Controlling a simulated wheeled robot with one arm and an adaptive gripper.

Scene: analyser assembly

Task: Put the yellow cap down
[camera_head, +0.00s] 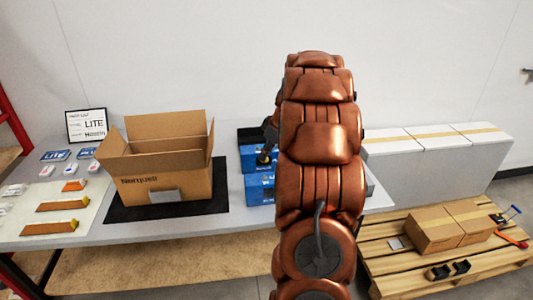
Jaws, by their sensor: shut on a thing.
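My copper-coloured arm stands in the middle of the view and hides much of the table behind it. My gripper (267,150) shows only in part, as a dark shape at the arm's left edge, over the blue boxes. It is shut on the yellow cap (263,160), which shows as a tiny yellowish spot at the fingertips. The cap is too small and too covered to tell its tilt, or whether it touches anything below.
An open cardboard box (165,178) stands on a black mat (120,213). Blue boxes (258,190) stand right of it, partly hidden. Orange pieces with yellow ends (55,206) lie on a pale mat (75,200) at left. A pallet (450,266) with cartons (435,230) is at right.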

